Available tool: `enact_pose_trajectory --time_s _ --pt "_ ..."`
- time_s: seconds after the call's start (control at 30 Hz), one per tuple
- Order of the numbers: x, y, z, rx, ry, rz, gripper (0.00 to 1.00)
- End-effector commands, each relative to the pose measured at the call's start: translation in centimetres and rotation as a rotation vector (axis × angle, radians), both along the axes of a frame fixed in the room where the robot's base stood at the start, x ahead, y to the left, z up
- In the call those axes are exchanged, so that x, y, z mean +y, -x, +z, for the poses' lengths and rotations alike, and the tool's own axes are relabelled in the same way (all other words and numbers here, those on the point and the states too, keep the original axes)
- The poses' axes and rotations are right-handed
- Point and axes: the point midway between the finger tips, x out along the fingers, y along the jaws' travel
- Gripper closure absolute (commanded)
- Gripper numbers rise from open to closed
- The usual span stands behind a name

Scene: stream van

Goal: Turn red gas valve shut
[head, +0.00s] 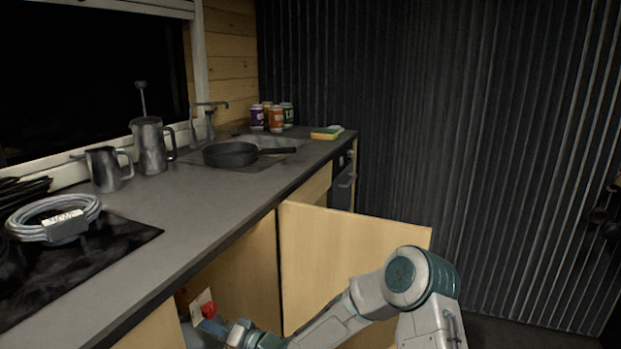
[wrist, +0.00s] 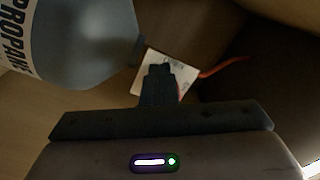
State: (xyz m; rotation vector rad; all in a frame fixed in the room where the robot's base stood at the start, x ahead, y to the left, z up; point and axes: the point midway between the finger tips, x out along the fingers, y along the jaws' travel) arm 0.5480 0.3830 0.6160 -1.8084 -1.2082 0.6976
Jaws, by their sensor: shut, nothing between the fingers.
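The red valve (head: 208,310) shows small in the head view, inside the open cabinet under the counter, below a white tag (head: 201,298). My gripper (wrist: 160,72) is shut and empty, and its tips overlap the lower part of the white tag (wrist: 150,80) in the wrist view. The grey propane tank (wrist: 85,45) fills the upper left of that view, left of the fingers. I cannot make out the valve knob in the wrist view; the fingers may hide it. In the head view my gripper reaches into the cabinet close to the valve; contact cannot be told.
The open cabinet door (head: 345,250) stands just behind my arm. The counter (head: 190,215) above holds a coiled cable (head: 55,218), metal jugs (head: 150,147) and a pan (head: 230,154). A thin red hose (wrist: 228,67) runs right of the fingers.

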Motion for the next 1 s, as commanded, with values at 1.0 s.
enact_pose_trajectory --time_s 1.0 --pt "-0.23 -0.5 0.34 -0.001 -0.001 -0.002 1.0"
